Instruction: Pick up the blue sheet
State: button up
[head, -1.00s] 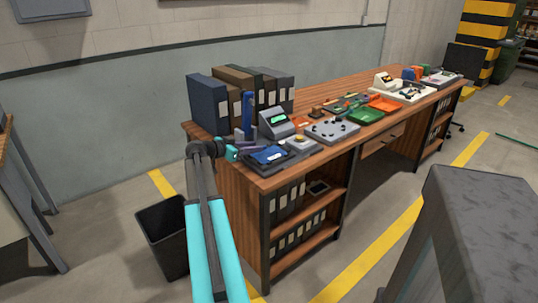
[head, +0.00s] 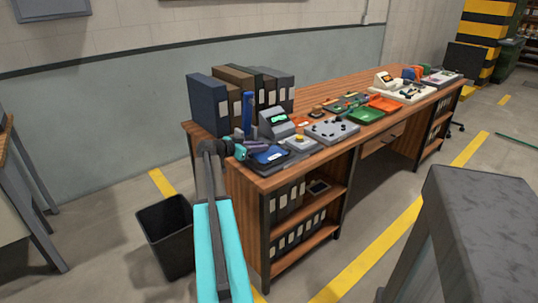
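The blue sheet (head: 272,156) looks like a small flat blue piece lying on a dark grey device at the near left end of the wooden desk (head: 262,183). My gripper (head: 252,147) is small in the head view, at the left end of the desk, just behind and left of the blue sheet. Its end overlaps the sheet's back left side in the picture. I cannot tell whether it touches the sheet, or whether its fingers are open or shut.
Dark binders (head: 207,103) stand at the back left of the desk, behind a grey device with a green screen (head: 275,123). A grey panel with knobs (head: 331,131) and a green tray (head: 365,115) lie to the right. A black bin (head: 166,237) stands on the floor.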

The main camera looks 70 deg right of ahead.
grip_shut()
jog(key=shift+r, duration=0.15)
jog(key=shift+r, duration=1.75)
jog(key=s+a+r+b, duration=0.1)
jog(key=s+a, duration=0.8)
jog(key=s, duration=0.4)
jog(key=shift+a, duration=0.15)
jog(key=shift+r, duration=0.1)
